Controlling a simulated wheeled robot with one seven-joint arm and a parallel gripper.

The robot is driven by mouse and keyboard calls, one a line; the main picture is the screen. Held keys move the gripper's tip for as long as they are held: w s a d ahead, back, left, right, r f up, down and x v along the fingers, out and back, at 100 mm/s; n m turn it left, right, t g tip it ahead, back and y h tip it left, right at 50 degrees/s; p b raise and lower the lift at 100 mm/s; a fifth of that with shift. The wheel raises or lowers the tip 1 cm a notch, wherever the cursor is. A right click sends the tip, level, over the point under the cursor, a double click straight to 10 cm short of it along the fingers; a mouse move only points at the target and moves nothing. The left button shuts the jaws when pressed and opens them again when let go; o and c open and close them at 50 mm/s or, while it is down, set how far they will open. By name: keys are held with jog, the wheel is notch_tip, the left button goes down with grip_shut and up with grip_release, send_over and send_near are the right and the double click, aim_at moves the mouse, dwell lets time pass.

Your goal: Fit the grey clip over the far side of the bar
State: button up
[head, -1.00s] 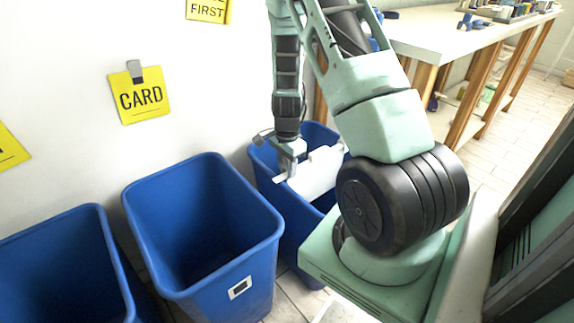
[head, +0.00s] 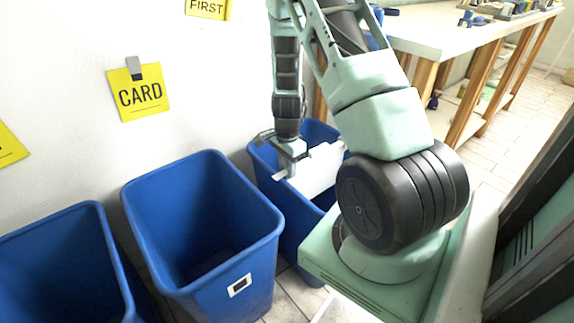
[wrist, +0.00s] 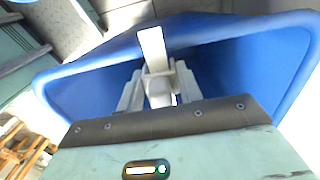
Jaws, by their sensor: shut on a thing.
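My gripper (head: 289,158) points down over the right-hand blue bin (head: 262,170). It is shut on a white, flat-looking piece (head: 318,170), which sticks out to the right over the bin's mouth. In the wrist view the white piece (wrist: 153,48) shows as a narrow strip between the grey fingers (wrist: 158,88), with the blue bin around it. A grey clip (head: 135,68) is on the yellow CARD note on the wall, well left of my gripper. I cannot make out a bar in these views.
Two more blue bins stand to the left, a middle one (head: 265,240) and a far-left one (head: 60,222). A white-topped workbench (head: 420,35) with small items on it stands at the back right. The wall is behind the bins.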

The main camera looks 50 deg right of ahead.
jog(key=shift+f+b, duration=0.35)
jog(key=shift+f, duration=0.2)
jog(key=o, duration=1)
jog(key=shift+o, duration=0.2)
notch_tip(320, 180, up, 17)
jog(key=p, duration=0.5)
jog(key=shift+r, duration=0.2)
